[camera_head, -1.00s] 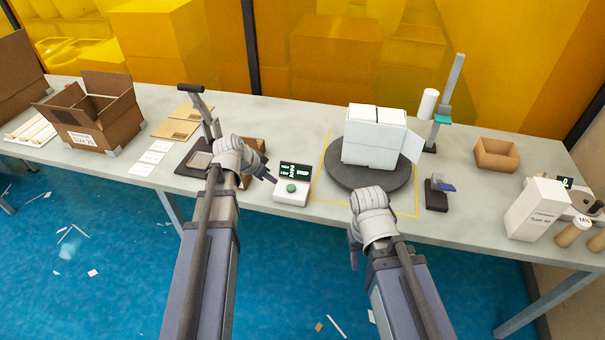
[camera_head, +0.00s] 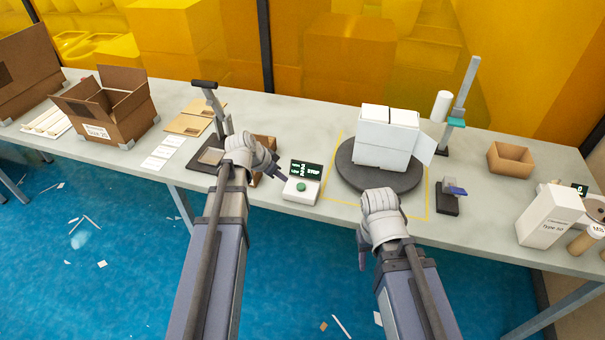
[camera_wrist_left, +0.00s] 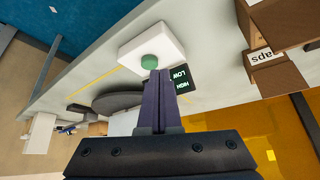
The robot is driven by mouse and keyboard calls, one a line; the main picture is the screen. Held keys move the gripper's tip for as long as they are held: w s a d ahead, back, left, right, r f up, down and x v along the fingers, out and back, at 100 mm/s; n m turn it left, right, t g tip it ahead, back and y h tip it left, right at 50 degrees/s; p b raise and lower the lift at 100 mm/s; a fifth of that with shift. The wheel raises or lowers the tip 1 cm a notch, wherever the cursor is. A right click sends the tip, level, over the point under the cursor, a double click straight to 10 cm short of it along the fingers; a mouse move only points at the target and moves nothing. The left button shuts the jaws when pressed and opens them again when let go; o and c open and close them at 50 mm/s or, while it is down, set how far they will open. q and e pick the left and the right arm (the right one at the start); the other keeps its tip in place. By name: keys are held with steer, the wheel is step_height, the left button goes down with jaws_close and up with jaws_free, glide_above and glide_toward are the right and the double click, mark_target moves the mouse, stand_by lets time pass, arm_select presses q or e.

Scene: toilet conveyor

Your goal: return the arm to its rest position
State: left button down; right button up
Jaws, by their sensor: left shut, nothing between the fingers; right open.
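My left gripper (camera_head: 279,174) is shut and empty. It is left of the small white control box (camera_head: 299,191) with a green button, and apart from it in the head view. In the left wrist view its closed fingers (camera_wrist_left: 156,80) point toward the green button (camera_wrist_left: 149,62); I cannot tell the gap there. My right gripper (camera_head: 362,258) is at the front edge of the table, before the dark turntable (camera_head: 349,178). Its fingers are mostly hidden behind its wrist; it holds nothing that I can see.
White boxes (camera_head: 385,142) stand on the turntable inside a yellow outline. A hand press (camera_head: 213,110) and a brown box (camera_head: 264,142) stand by my left gripper. An open carton (camera_head: 122,110) is at left. A dark device (camera_head: 450,199) sits right of the turntable.

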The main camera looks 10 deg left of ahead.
arm_select(q)
steer(key=shift+d, duration=0.1)
steer(key=s+d+f+n+g+y, duration=0.2)
steer(key=s+d+f+g+y, duration=0.1)
steer(key=s+d, duration=1.4)
steer(key=s+g+y, duration=0.1)
steer(key=s+g, duration=0.1)
steer(key=s, duration=0.1)
steer(key=shift+s+d+n+g+y, duration=0.15)
steer(key=shift+d+n+g+y, duration=0.15)
steer(key=shift+d, duration=0.05)
arm_select(e)
steer(key=shift+c, duration=0.3)
